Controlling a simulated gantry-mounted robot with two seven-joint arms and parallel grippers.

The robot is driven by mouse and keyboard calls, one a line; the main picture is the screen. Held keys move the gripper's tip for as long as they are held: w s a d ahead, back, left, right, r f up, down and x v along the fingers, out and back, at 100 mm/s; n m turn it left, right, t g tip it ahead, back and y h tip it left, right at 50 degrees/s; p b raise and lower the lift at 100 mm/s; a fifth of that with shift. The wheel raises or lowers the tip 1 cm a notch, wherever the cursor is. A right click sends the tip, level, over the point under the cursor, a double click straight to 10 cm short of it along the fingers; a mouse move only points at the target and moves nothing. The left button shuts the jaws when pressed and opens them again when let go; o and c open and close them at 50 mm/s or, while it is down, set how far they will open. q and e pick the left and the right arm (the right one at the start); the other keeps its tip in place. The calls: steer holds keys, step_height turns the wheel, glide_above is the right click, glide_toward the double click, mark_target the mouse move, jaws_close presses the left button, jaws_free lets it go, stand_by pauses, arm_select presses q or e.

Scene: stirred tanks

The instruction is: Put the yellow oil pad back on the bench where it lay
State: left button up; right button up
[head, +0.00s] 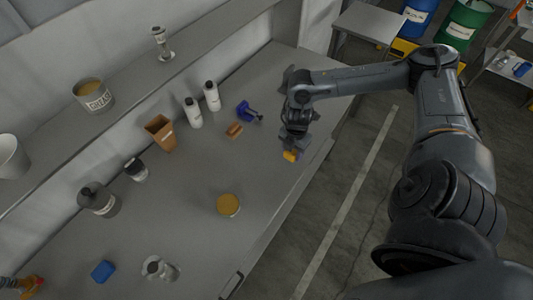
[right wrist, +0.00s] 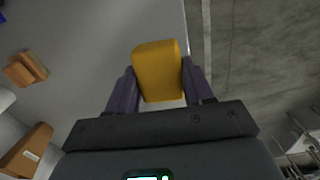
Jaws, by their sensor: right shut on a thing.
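The yellow oil pad (right wrist: 159,72) is a small block with rounded edges, held between the two fingers of my right gripper (right wrist: 158,88) in the right wrist view. In the head view the yellow oil pad (head: 290,156) shows just under the right gripper (head: 292,149), near the front edge of the grey bench (head: 190,230). I cannot tell whether the pad touches the bench top or hangs a little above it. My left gripper is not in view.
A brown block (head: 234,130) and a blue tool (head: 247,112) lie left of the right gripper. Two white bottles (head: 202,106) stand behind them. A round amber-lidded tub (head: 228,205) stands nearer on the bench. The bench between tub and gripper is clear.

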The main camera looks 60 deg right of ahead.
steer(key=shift+a, duration=0.1)
steer(key=shift+w+f, duration=0.1)
steer(key=shift+w, duration=0.05)
glide_above(264, 157)
step_height(264, 157, down, 7)
steer(key=shift+a+r, duration=0.1)
steer(key=shift+f, duration=1.85)
steer(key=shift+f, duration=0.1)
steer(key=o, duration=1.2)
